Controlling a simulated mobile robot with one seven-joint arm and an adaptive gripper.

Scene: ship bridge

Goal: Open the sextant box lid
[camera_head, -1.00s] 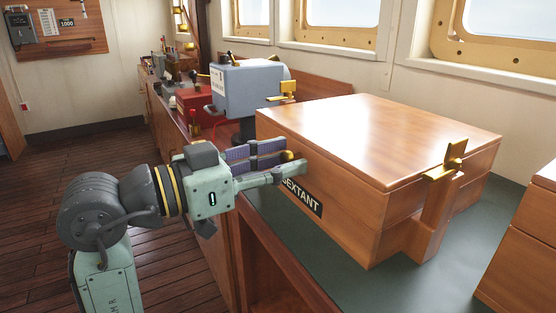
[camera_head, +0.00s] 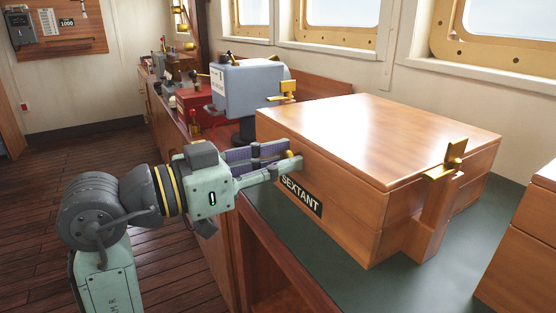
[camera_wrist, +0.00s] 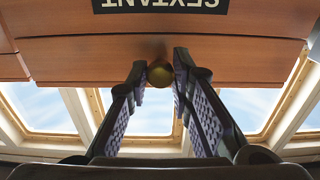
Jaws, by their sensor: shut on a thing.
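The sextant box (camera_head: 330,220) is a large brown wooden box on the green counter top, with a black SEXTANT label (camera_head: 301,195) on its front. Its lid (camera_head: 385,135) lies flat and shut, with a thin seam below it. A round brass knob (camera_wrist: 160,74) sits on the lid's front face. My gripper (camera_head: 292,158) reaches it from the left, its fingers closed on both sides of the knob. In the wrist view, which is upside down, the two fingertips (camera_wrist: 160,58) flank the knob near the wood. In the head view the fingers mostly hide the knob.
A brass latch (camera_head: 446,163) stands at the box's right side on a wooden post. Another brass fitting (camera_head: 286,91) is at the far left corner. A grey-blue device (camera_head: 245,88) and a red box (camera_head: 193,103) stand behind. Another wooden box (camera_head: 525,250) is at right.

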